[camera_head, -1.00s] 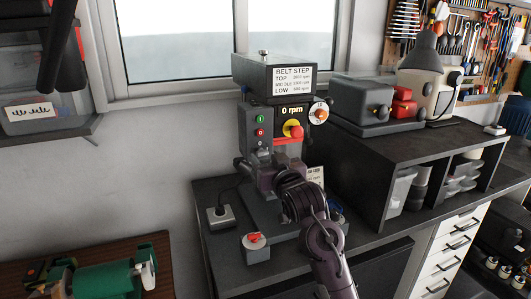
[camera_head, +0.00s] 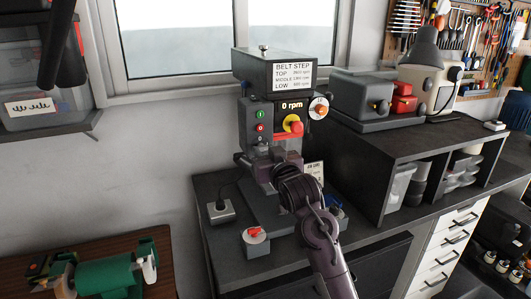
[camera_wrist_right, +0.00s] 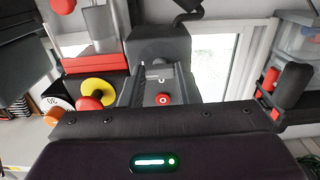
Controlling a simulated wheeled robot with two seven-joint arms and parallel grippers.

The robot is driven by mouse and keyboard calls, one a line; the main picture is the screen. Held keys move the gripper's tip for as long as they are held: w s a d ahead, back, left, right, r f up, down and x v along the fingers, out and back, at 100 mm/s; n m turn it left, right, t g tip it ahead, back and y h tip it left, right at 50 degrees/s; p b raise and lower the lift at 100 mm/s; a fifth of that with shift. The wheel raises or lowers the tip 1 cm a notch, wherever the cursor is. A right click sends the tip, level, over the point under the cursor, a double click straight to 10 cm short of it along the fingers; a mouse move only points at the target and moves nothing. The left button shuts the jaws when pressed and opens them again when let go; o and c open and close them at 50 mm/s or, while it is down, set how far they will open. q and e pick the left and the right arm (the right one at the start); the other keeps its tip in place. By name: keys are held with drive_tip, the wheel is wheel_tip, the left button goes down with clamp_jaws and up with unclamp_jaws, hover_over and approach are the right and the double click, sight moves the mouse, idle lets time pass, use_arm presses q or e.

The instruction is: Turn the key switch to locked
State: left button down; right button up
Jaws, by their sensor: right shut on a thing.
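The drill press (camera_head: 274,74) stands on the dark bench, with a green button (camera_head: 261,114) and a red button (camera_head: 260,128) on its front panel. My right gripper (camera_head: 258,152) reaches the panel just below the red button and is shut on the key there. The key and its switch face are hidden behind the gripper in the head view, so the key's angle cannot be read. The right wrist view shows the red button (camera_wrist_right: 163,98) close ahead, above the dark gripper body. My left gripper is not in view.
A red-and-yellow stop knob (camera_head: 294,124) and an orange dial (camera_head: 318,109) sit right of the gripper. A small box with a red handle (camera_head: 256,233) and a grey socket box (camera_head: 221,211) stand on the bench. A black shelf unit (camera_head: 408,165) stands at the right.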

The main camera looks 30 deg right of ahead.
drive_tip(key=shift+n, duration=0.4)
drive_tip(key=n, duration=0.3)
drive_tip(key=shift+n, duration=0.4)
drive_tip(key=n+b, duration=0.1)
drive_tip(key=n, duration=0.2)
drive_tip(key=shift+f+n+b, duration=0.1)
drive_tip(key=shift+n+b, duration=0.2)
drive_tip(key=n+b, duration=0.2)
drive_tip(key=n, duration=0.2)
drive_tip(key=shift+n, duration=0.3)
drive_tip(key=n+b, duration=0.2)
drive_tip(key=n, duration=0.2)
drive_tip(key=shift+n+b, duration=0.35)
drive_tip(key=shift+n, duration=0.35)
drive_tip(key=o, duration=1)
